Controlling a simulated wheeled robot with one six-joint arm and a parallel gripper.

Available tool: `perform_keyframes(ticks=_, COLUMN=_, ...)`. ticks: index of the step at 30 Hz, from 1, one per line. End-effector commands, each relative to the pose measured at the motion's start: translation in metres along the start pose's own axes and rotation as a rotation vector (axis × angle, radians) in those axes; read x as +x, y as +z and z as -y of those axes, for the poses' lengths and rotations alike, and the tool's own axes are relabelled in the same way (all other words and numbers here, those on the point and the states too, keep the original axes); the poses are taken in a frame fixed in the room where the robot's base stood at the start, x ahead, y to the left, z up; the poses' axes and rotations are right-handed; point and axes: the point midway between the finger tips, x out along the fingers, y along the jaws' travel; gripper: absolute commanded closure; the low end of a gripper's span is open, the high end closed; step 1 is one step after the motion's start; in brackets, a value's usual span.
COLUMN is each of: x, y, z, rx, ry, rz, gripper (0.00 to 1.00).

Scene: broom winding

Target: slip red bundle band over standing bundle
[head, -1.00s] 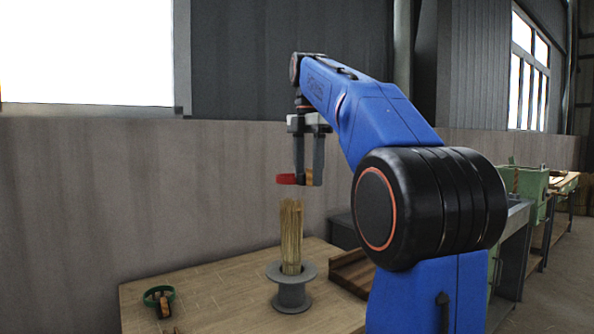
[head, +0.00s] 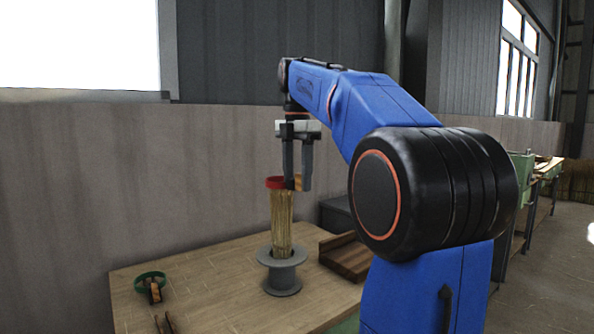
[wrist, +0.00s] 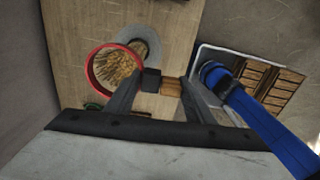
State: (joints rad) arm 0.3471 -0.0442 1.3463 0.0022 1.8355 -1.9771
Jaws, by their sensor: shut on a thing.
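The standing bundle (head: 281,222) is a sheaf of straw-coloured stalks, upright in a grey spool-shaped holder (head: 283,284) on the wooden table. My gripper (head: 297,184) points down beside the bundle's top and is shut on the wooden tab of the red band (head: 275,182). In the head view the band is level with the bundle's top. How far down the band sits on the stalks is hard to tell.
A green band (head: 150,276) with a wooden tab lies on the table (head: 215,291) at the left. A brown wooden tray (head: 345,262) stands right of the holder. Another small wooden piece (head: 165,324) shows at the front edge.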

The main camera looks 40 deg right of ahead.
Motion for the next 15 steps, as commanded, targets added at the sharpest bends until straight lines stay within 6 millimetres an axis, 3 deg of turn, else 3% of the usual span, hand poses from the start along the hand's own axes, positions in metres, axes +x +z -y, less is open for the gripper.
perform_keyframes(ticks=15, x=0.034, y=0.0, z=0.0, rx=0.0, ry=-0.001, rz=-0.001, gripper=0.74)
